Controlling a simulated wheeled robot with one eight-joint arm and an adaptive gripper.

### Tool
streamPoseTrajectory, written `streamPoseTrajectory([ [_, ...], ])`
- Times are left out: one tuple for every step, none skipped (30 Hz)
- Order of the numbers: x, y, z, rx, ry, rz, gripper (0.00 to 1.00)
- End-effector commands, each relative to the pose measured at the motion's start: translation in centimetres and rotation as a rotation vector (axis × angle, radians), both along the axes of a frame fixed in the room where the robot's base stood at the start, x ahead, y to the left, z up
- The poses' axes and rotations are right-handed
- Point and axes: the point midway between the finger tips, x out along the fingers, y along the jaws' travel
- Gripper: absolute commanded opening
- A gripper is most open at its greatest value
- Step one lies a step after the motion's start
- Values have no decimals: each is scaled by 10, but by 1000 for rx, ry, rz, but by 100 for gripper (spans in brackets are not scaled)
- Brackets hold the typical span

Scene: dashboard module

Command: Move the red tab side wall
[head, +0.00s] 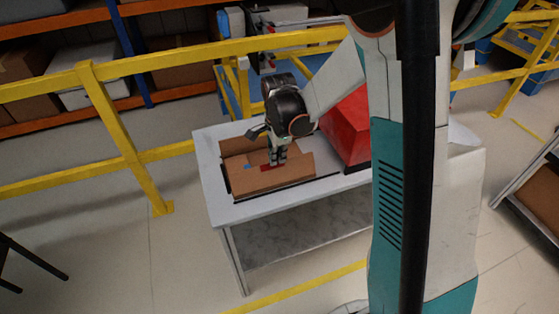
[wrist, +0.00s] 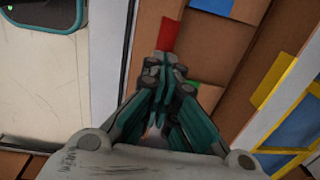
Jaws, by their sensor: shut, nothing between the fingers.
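An open brown cardboard box (head: 285,178) lies on the grey table. A red tab (wrist: 168,33) marks one brown side wall (wrist: 150,18) of it. The red tab also shows in the head view (head: 266,168), low beside my fingers. My gripper (wrist: 164,60) is shut and empty, its fingertips at the lower end of the red tab in the wrist view. I cannot tell whether they touch it. In the head view my gripper (head: 277,160) points down over the box. The fingers hide part of the wall.
Other tabs are green (wrist: 195,83), blue (wrist: 212,5) and yellow (wrist: 273,78). A red block (head: 348,128) stands on the table (head: 222,208) right of the box. Yellow railings (head: 125,135) and shelving stand behind.

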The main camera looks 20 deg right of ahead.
Motion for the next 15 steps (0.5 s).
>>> streamPoseTrajectory([
  [6, 0, -2, 0, 0, 0, 0],
  [9, 0, -3, 0, 0, 0, 0],
  [14, 0, -4, 0, -1, 0, 0],
  [17, 0, -5, 0, -1, 0, 0],
  [19, 0, -7, 0, -1, 0, 0],
  [23, 0, -9, 0, -1, 0, 0],
  [26, 0, -10, 0, -1, 0, 0],
  [28, 0, -12, 0, -1, 0, 0],
  [31, 0, -14, 0, -1, 0, 0],
  [33, 0, -16, 0, -1, 0, 0],
  [36, 0, -17, 0, -1, 0, 0],
  [38, 0, -20, 0, -1, 0, 0],
  [40, 0, -21, 0, -1, 0, 0],
  [42, 0, -23, 0, -1, 0, 0],
  [45, 0, -26, 0, -1, 0, 0],
])
